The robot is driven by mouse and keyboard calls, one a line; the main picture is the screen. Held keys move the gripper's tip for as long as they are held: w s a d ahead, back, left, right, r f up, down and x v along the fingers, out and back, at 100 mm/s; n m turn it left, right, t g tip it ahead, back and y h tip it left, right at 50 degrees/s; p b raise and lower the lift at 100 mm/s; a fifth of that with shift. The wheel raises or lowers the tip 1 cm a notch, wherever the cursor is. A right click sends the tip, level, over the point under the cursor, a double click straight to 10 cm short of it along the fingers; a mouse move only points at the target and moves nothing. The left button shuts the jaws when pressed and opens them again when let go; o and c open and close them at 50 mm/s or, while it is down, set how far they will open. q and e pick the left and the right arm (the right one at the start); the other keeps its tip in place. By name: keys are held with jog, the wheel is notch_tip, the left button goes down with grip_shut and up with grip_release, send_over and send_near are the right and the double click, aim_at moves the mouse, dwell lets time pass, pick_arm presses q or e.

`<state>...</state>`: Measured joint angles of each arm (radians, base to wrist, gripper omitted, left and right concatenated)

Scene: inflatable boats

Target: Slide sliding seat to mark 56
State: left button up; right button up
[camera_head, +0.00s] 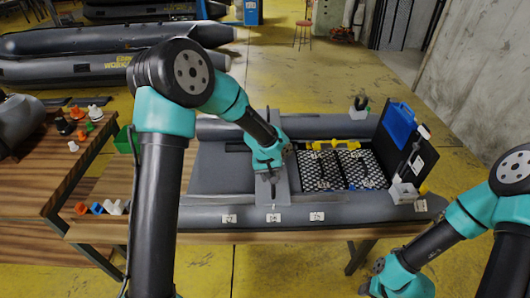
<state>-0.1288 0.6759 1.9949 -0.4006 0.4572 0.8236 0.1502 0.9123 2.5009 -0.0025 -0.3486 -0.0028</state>
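A grey inflatable boat (215,170) lies on the wooden table. A grey seat board (284,196) spans it crosswise near the middle. My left gripper (273,188) points down at the seat, near its front half. Whether its fingers touch or grip the seat cannot be told at this size. White mark labels sit on the near tube: a left label (229,218), a middle label (273,218) close to the seat's near end, and a right label (317,216). Their numbers are too small to read. My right gripper (372,284) is low at the front right, away from the seat.
Small colored fittings (96,208) stand on the table's left. The boat floor left of the seat is clear.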

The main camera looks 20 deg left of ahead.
pick_arm(q)
notch_tip(320, 180, up, 16)
jog(key=s+a, duration=0.1)
jog(key=a, duration=0.2)
jog(key=shift+f, duration=0.2)
